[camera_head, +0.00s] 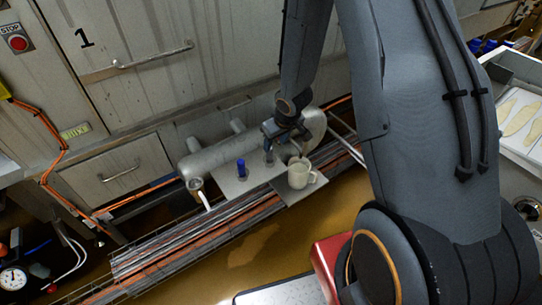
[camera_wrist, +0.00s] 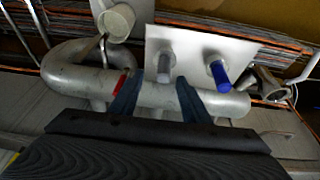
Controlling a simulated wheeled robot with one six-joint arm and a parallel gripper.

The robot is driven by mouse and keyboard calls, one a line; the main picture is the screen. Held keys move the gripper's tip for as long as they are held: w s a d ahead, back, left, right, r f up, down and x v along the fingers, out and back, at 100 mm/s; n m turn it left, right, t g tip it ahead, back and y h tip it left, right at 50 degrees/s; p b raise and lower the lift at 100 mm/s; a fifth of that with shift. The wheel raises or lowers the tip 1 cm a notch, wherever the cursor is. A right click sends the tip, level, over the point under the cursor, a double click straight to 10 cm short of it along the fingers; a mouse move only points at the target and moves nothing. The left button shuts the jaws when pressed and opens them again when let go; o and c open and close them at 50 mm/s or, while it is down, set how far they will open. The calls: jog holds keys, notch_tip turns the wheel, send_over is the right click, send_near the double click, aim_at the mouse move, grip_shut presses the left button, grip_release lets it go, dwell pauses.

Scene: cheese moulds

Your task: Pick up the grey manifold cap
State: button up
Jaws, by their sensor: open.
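The grey manifold cap (camera_wrist: 166,66) stands on a pale plate (camera_wrist: 195,43), close to a blue cap (camera_wrist: 217,72). In the wrist view the grey cap shows between the tips of my gripper (camera_wrist: 158,78). The two blue-grey fingers are apart, and I cannot tell how far the cap is beyond them. In the head view my gripper (camera_head: 284,136) is over the plate (camera_head: 231,187), to the right of the blue cap (camera_head: 241,168). The grey cap (camera_head: 269,158) is small there, just below my gripper.
A pale mug (camera_head: 299,174) stands to the right of the caps; it also shows in the wrist view (camera_wrist: 117,22). A thick metal pipe (camera_head: 205,160) runs behind the plate. Cable runs (camera_head: 150,262) with orange lines lie in front. An open pipe end (camera_wrist: 268,84) is beyond the blue cap.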

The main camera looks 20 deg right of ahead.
aim_at(270, 156)
jog(key=f, duration=0.1)
jog(key=w+a+f, duration=0.1)
jog(key=shift+f+y, duration=0.3)
jog(key=shift+f, duration=0.05)
jog(key=shift+p+x, duration=0.6)
jog(key=shift+x, duration=3.05)
jog(key=shift+w+r, duration=0.1)
jog(key=shift+w, duration=0.1)
grip_shut()
